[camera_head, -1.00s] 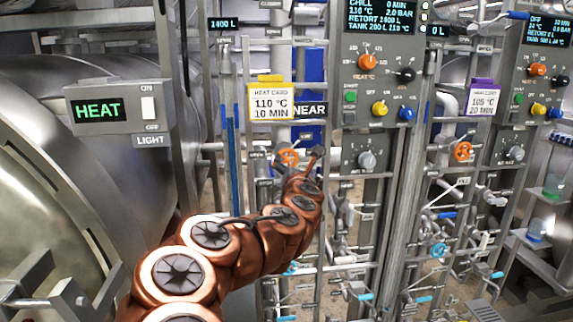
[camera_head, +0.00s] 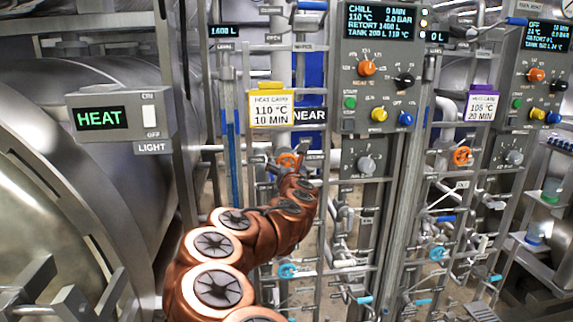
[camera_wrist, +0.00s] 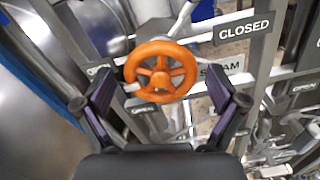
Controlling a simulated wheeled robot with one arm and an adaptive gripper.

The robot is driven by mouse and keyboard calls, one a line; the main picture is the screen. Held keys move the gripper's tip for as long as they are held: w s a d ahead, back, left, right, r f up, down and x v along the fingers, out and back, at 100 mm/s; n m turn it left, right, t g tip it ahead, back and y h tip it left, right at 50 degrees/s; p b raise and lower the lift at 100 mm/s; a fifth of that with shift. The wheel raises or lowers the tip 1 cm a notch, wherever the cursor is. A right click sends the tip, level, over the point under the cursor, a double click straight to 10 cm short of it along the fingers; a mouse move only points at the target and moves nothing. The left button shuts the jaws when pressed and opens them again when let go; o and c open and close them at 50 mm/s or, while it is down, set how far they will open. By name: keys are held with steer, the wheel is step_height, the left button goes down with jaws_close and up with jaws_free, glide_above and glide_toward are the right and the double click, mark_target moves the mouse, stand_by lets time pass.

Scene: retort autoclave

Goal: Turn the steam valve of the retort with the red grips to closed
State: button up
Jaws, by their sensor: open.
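An orange handwheel (camera_wrist: 160,47) with spokes is in the middle of the wrist view. A label partly hidden behind it ends in "AM", and a CLOSED plate (camera_wrist: 243,30) is at its upper right. My gripper (camera_wrist: 161,88) is open, with one dark finger on each side of the wheel; I cannot tell whether either touches it. In the head view the same wheel (camera_head: 288,159) sits below the left yellow card, partly hidden by the end of my arm. I see no red grips in either view.
A second orange wheel (camera_head: 463,156) is on the right rack. Control panels (camera_head: 378,70), a yellow card (camera_head: 270,104) and a purple-topped card (camera_head: 482,103) are above. Pipes and cyan-handled valves (camera_head: 287,271) crowd below. A HEAT box (camera_head: 118,118) is at left.

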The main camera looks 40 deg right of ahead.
steer(key=shift+w+d, duration=0.25)
steer(key=shift+d, duration=0.05)
steer(key=shift+c, duration=0.3)
steer(key=c, duration=1.1)
